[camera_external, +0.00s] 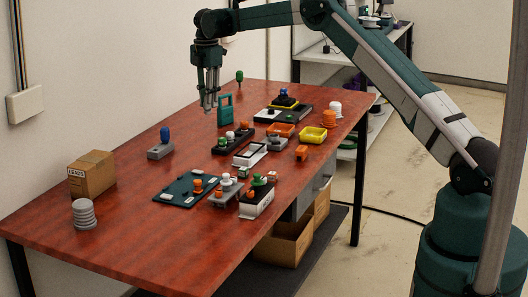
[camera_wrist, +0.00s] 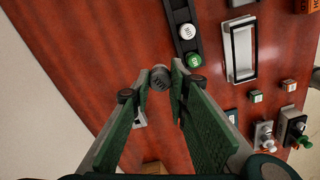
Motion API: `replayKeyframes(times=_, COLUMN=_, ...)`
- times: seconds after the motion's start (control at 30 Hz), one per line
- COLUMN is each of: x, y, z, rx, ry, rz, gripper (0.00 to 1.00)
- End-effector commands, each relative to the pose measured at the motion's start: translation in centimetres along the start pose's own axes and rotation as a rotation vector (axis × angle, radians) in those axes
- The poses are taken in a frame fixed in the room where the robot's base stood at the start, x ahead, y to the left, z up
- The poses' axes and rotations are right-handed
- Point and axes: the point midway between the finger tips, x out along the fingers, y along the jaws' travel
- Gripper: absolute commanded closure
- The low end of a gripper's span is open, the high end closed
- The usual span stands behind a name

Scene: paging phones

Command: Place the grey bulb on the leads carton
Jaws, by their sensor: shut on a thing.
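In the wrist view my gripper (camera_wrist: 152,92) is shut on the grey bulb (camera_wrist: 160,76), whose round dark-grey top shows between the fingertips. In the external view the bulb is too small to make out clearly among the fingers. The leads carton (camera_external: 91,176), a brown box marked LEADS, stands on the table at the left edge, well left of and nearer than my gripper. A sliver of brown at the bottom of the wrist view may be the carton.
A stack of grey discs (camera_external: 84,214) stands just in front of the carton. A grey block with a blue knob (camera_external: 165,134) stands between carton and gripper. A teal upright frame (camera_external: 225,111) is close to the gripper. Trays, knobs and panels crowd the table's right side.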

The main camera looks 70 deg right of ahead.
Motion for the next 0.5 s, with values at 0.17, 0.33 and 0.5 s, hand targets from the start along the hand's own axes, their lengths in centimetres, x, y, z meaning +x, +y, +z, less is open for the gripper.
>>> replayKeyframes(times=0.17, x=-1.3, y=1.4, z=-7.1, rx=-0.048, ry=0.0, rz=0.0, gripper=0.91)
replayKeyframes(times=0.33, x=-2.4, y=2.3, z=-13.5, rx=-0.089, ry=0.0, rz=0.0, gripper=0.91)
replayKeyframes(times=0.5, x=-3.4, y=2.8, z=-19.9, rx=-0.131, ry=0.0, rz=0.0, gripper=0.91)
